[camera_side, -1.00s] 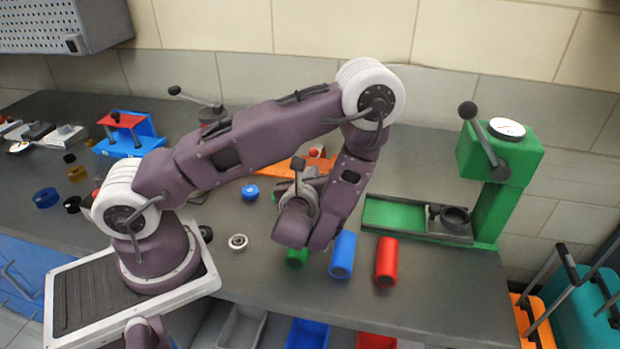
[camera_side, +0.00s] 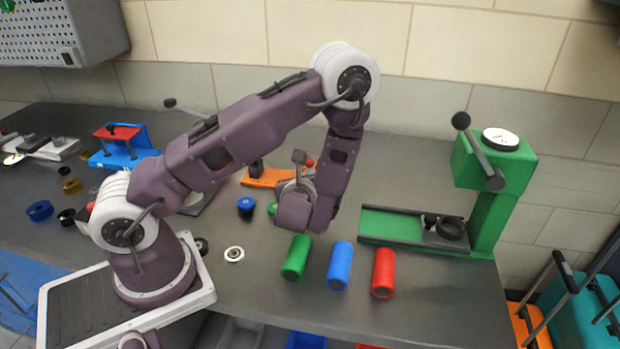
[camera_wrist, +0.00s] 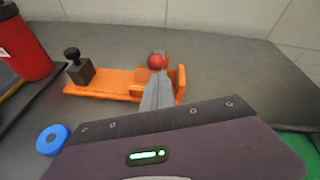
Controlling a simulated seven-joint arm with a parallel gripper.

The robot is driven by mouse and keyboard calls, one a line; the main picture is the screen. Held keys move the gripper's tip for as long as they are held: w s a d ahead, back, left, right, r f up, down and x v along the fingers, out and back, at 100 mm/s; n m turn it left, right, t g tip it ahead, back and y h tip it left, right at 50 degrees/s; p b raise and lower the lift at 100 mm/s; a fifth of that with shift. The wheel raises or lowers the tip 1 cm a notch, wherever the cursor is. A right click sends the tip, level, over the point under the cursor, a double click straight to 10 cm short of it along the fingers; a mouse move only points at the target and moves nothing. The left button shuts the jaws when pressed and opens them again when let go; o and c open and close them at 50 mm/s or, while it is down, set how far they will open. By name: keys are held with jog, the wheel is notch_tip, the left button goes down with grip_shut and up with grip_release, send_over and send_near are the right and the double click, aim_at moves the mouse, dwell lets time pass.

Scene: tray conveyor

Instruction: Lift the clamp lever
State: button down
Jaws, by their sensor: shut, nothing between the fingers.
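The clamp is an orange base (camera_wrist: 105,82) with a dark block and black knob (camera_wrist: 75,65) at its left end and a lever with a red ball (camera_wrist: 155,61) near its right end. In the side view the orange base (camera_side: 262,181) shows behind my arm, and the red ball (camera_side: 310,162) peeks out beside it. My gripper (camera_wrist: 160,80) is shut and empty, its grey fingers pointing at the clamp's right end just below the red ball. The fingers cover part of the lever. I cannot tell whether they touch it.
Green (camera_side: 297,257), blue (camera_side: 339,266) and red (camera_side: 384,273) cylinders lie near the front edge. A green press (camera_side: 488,200) stands at right. A blue round part (camera_wrist: 52,139) is near the clamp, and a red container (camera_wrist: 22,42) stands at its left.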

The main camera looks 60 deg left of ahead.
aim_at(312, 160)
jog(key=r+h, duration=0.1)
jog(key=r+g+h, duration=0.1)
jog(key=w+a+r+g+h, duration=0.1)
jog(key=shift+r, duration=0.4)
jog(key=shift+w+a+r, duration=0.35)
jog(key=shift+r, duration=0.3)
jog(key=shift+w+a+r, duration=0.65)
jog(key=shift+r, duration=0.2)
jog(key=shift+w+a+r, duration=0.4)
jog(key=shift+w+a, duration=0.1)
jog(key=shift+w+a+r, duration=0.3)
jog(key=shift+w+a, duration=0.4)
jog(key=shift+w+a+r, duration=0.3)
jog(key=shift+w+a, duration=0.5)
jog(key=shift+a+r, duration=0.1)
jog(key=shift+a, duration=0.2)
notch_tip(312, 160, up, 10)
jog(key=w, duration=0.1)
jog(key=shift+w+d+f, duration=0.2)
jog(key=shift+w, duration=0.1)
